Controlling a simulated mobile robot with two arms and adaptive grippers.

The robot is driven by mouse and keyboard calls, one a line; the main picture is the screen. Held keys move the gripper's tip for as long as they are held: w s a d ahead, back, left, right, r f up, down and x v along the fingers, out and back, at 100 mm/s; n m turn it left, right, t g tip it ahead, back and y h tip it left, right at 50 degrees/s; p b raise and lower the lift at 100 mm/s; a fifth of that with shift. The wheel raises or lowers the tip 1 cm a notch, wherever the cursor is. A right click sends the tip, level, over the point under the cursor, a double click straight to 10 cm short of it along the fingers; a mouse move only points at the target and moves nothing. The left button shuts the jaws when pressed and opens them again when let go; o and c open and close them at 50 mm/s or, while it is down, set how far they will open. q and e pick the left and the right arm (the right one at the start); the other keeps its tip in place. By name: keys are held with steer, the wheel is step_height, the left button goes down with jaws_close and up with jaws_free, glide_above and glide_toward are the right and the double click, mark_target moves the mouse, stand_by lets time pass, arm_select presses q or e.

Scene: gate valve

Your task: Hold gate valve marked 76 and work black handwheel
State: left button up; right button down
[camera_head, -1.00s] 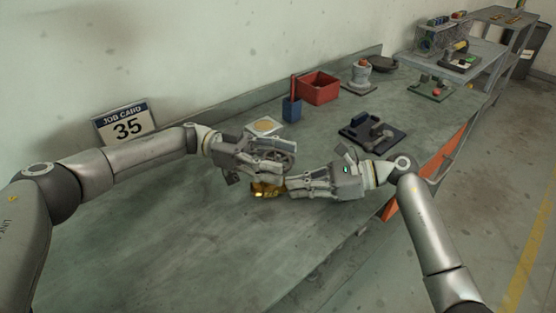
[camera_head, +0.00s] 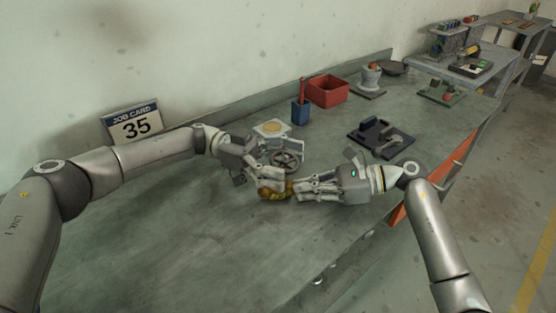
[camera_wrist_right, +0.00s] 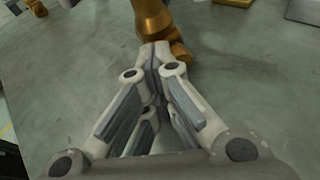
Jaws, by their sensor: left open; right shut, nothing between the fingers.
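The brass gate valve (camera_head: 272,190) stands on the bench between my grippers, partly hidden by them; no number on it is readable. Its dark handwheel (camera_head: 287,160) shows just behind my left fingers. My left gripper (camera_head: 284,168) is open at the valve's upper part, beside the handwheel; contact cannot be told. My right gripper (camera_head: 296,189) is shut and empty, its tips close to the right side of the brass body. In the right wrist view, the closed fingertips (camera_wrist_right: 155,48) meet in front of the brass body (camera_wrist_right: 153,18), seeming to touch or nearly touch it.
A job card reading 35 (camera_head: 135,124) stands at the back left. A plate with a yellow disc (camera_head: 272,127), blue cup (camera_head: 300,112), red bin (camera_head: 328,91) and black fixture (camera_head: 381,137) lie behind. The front left bench (camera_head: 180,230) is clear.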

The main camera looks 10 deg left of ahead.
arm_select(q)
steer(key=v, duration=1.2)
